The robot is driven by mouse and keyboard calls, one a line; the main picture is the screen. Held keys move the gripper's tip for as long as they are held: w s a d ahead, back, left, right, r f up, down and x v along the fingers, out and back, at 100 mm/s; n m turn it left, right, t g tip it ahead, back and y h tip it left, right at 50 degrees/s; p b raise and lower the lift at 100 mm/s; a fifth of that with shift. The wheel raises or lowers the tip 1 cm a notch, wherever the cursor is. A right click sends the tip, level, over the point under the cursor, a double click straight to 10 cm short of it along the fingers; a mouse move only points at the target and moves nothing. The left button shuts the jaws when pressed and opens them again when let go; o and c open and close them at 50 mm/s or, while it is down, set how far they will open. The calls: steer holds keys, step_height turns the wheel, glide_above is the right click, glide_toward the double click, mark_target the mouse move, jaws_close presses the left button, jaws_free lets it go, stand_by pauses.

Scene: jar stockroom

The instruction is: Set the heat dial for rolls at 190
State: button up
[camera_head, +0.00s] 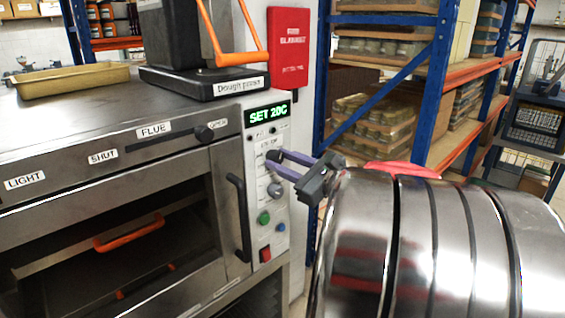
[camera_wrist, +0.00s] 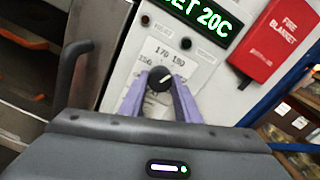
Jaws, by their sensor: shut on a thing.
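The heat dial (camera_wrist: 160,79) is a small black knob with a white pointer line, on the oven's pale control panel. In the wrist view its pointer slants to the upper right; I cannot tell exactly which mark it meets. My gripper (camera_wrist: 160,95) is shut on the dial, one purple finger on each side. In the head view my gripper (camera_head: 277,163) reaches the panel from the right and hides the dial. The green display (camera_head: 268,113) above reads SET 20C.
Below the dial are a grey knob (camera_head: 274,190), a green button (camera_head: 264,218) and a red switch (camera_head: 265,254). The oven door handle (camera_head: 238,215) stands out to the left. A red fire blanket box (camera_head: 288,47) hangs behind. Blue shelving (camera_head: 433,90) stands to the right.

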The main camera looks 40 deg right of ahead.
steer(key=o, duration=1)
steer(key=shift+o, duration=0.2)
steer(key=shift+s, duration=0.1)
steer(key=s, duration=1.3)
steer(key=shift+s+d, duration=0.3)
steer(key=shift+d, duration=0.1)
